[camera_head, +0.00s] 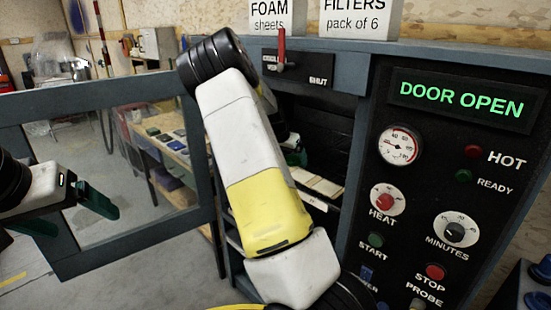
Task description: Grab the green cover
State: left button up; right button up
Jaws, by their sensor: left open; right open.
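I cannot clearly pick out a green cover. A small flat green piece (152,131) lies among other coloured pieces on the bench, seen through the glass door; whether it is the cover I cannot tell. My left gripper (83,222) is at the far left in front of the door, its dark green fingers apart with nothing between them. My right arm crosses the middle and bends down behind itself. Its open gripper (296,157) shows only partly, at the oven's opening; the arm hides the rest, and I cannot see what is between its fingers.
The oven door (100,257) stands open to the left. Pale flat pieces (318,184) lie on a shelf inside the dark oven. The control panel (450,185) on the right reads DOOR OPEN. A red-handled lever (281,48) is above the opening. Grey floor is clear at lower left.

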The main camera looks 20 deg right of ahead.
jog(key=c, duration=1.6)
jog(key=shift+c, duration=0.6)
jog(key=shift+r, duration=0.15)
